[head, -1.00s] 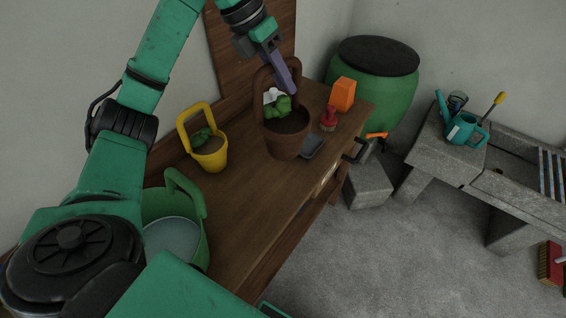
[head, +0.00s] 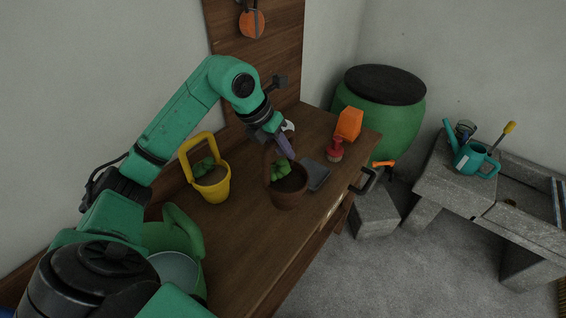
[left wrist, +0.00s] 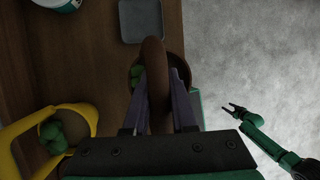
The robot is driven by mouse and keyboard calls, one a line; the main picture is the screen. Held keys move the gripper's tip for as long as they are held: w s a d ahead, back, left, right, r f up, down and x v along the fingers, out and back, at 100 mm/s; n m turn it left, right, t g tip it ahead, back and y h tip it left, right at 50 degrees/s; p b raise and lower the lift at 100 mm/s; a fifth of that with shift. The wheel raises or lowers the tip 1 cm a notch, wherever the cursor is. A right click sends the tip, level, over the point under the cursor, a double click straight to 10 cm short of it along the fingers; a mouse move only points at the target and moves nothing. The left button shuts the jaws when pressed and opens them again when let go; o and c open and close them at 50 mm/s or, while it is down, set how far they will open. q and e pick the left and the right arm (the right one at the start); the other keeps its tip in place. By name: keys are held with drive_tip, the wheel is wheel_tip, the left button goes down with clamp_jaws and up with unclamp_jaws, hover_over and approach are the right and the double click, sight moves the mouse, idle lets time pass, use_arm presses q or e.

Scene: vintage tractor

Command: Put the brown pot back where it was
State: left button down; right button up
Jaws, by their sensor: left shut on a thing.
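The brown pot (head: 288,198) holds a green plant and stands upright at the bench top, right of the yellow pot. I cannot tell whether its base touches the wood. My left gripper (head: 286,150) is above it, shut on its arched handle. In the left wrist view the handle (left wrist: 154,75) runs between the fingers (left wrist: 160,110), and the pot's body is mostly hidden below. My right gripper (left wrist: 233,110) shows in the left wrist view, open and empty, over the floor at the right.
The wooden bench (head: 245,245) also carries a yellow pot (head: 211,189), green bucket (head: 190,235), grey tray (head: 315,176), red bottle (head: 335,150) and orange box (head: 348,124). A green barrel (head: 383,105) stands beyond. Bare wood lies in front of the brown pot.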

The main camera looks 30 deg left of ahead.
sight(282, 162)
use_arm(q)
wheel_tip(282, 162, down, 4)
drive_tip(key=shift+d+r+p, duration=0.1)
drive_tip(key=shift+r+p, duration=0.1)
drive_tip(key=shift+p, duration=0.1)
drive_tip(key=shift+f, duration=0.45)
drive_tip(key=c, duration=0.7)
unclamp_jaws()
drive_tip(key=shift+c, duration=0.2)
drive_tip(key=shift+s, duration=0.1)
drive_tip(key=b+v, duration=0.2)
drive_tip(key=v, duration=1)
